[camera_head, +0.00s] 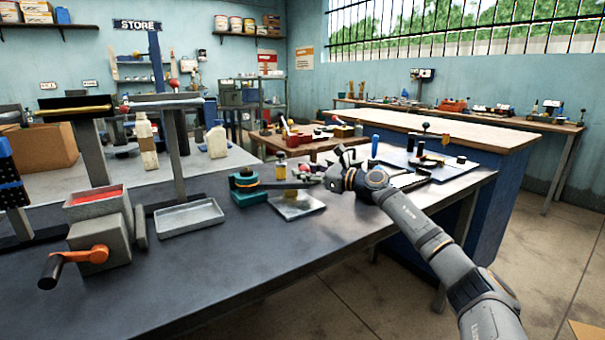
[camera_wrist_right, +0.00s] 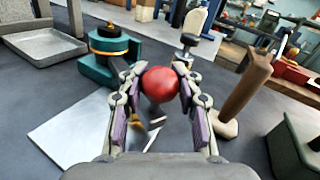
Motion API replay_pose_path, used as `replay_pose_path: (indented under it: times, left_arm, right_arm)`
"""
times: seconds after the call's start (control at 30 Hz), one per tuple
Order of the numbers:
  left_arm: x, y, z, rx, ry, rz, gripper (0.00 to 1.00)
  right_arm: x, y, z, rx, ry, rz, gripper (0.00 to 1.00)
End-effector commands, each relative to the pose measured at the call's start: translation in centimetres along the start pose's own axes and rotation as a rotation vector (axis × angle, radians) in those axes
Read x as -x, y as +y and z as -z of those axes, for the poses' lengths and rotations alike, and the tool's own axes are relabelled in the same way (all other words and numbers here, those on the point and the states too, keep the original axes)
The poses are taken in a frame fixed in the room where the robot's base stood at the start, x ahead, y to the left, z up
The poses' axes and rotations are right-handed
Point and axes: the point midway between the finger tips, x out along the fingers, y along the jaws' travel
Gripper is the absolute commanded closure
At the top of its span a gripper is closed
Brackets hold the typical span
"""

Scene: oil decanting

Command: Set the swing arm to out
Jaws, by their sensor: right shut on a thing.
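The swing arm (camera_head: 275,184) is a dark bar on a teal round base (camera_head: 246,190), standing on the grey bench. In the head view the bar points right from the base. At its free end is a red ball knob (camera_head: 304,168), seen large in the right wrist view (camera_wrist_right: 160,84). My right gripper (camera_head: 318,178) is shut on the red knob, with one finger on each side of it. The teal base also shows in the wrist view (camera_wrist_right: 108,60), ahead and to the left. My left gripper is not in view.
A flat metal plate (camera_head: 299,206) lies below the arm's end. A grey tray (camera_head: 189,218) and a box with an orange crank (camera_head: 98,240) stand to the left. In the wrist view a brown-handled tool (camera_wrist_right: 243,90) stands close to the right. The bench front is clear.

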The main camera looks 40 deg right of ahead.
Motion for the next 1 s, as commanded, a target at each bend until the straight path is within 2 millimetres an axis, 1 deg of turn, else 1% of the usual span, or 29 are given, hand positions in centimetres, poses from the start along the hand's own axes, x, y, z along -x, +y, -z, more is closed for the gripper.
replay_pose_path:
  times: [0.03, 0.3, 0.33, 0.5, 0.77, 0.83, 0.93, 1.0]
  left_arm:
    - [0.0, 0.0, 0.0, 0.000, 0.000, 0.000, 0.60]
    - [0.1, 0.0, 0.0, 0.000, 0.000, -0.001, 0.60]
    - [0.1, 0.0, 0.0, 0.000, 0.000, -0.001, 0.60]
    - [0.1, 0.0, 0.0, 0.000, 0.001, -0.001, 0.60]
    - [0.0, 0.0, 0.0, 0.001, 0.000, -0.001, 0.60]
    - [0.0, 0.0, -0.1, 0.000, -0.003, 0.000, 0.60]
    - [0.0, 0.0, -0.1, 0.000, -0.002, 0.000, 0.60]
    - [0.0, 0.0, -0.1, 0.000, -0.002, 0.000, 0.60]
  right_arm:
    - [0.1, -0.3, 0.0, 0.002, 0.000, 0.008, 1.00]
    - [0.1, -0.4, -0.1, 0.003, 0.000, 0.010, 1.00]
    - [0.1, -0.4, -0.1, 0.003, 0.000, 0.010, 0.67]
    - [0.1, -0.3, -0.1, 0.002, 0.000, 0.008, 0.43]
    - [0.0, -0.1, -0.1, 0.002, -0.001, 0.004, 0.43]
    - [0.0, -0.2, -0.3, 0.002, -0.002, 0.003, 0.43]
    - [0.0, -0.4, -1.7, 0.004, -0.005, 0.004, 0.43]
    - [0.1, -0.7, -3.1, 0.006, -0.006, 0.005, 0.43]
